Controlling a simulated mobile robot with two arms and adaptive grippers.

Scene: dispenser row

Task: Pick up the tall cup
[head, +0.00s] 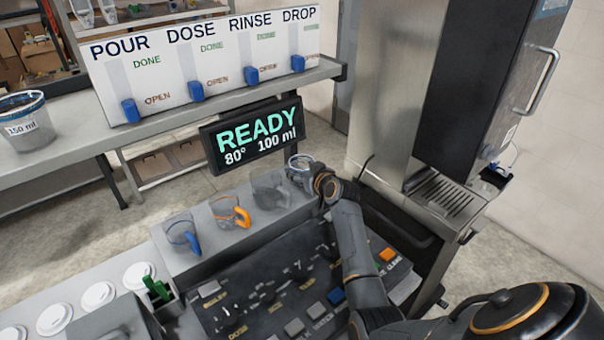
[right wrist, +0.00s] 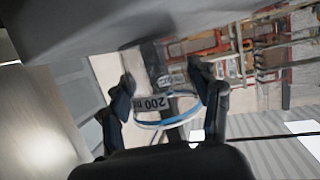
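A clear cup (head: 299,166) stands at the right end of the row of cups on the grey ledge, partly hidden by my right gripper (head: 323,182). It is likely the tall cup. My left gripper is not in view.
A READY display (head: 257,135) hangs behind. A button panel (head: 290,295) lies in front, and a steel machine (head: 440,110) stands right.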

